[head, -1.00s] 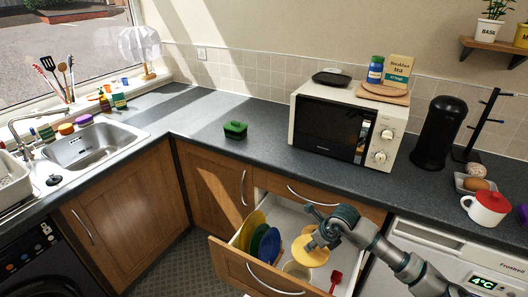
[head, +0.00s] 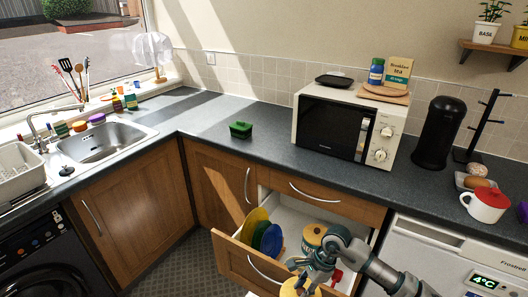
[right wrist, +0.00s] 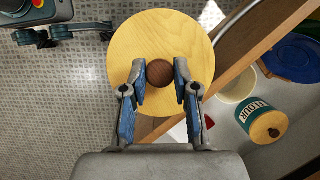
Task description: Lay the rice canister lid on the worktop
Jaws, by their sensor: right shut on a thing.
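The rice canister lid is a round pale-yellow wooden disc (right wrist: 160,30) with a dark brown knob (right wrist: 159,74). My right gripper (right wrist: 160,80) is shut on the knob in the right wrist view, with a finger on each side. In the head view the lid (head: 300,288) shows at the bottom edge, under my right gripper (head: 303,277), just outside the drawer front. An open cream canister (right wrist: 237,86) stands in the drawer; I cannot read a label on it. The dark grey worktop (head: 265,150) runs behind the drawer. My left gripper is not in view.
The open drawer (head: 240,262) holds coloured plates (head: 266,240), a flour canister (head: 312,236) with its lid on, and a red utensil. Bare worktop lies around the green box.

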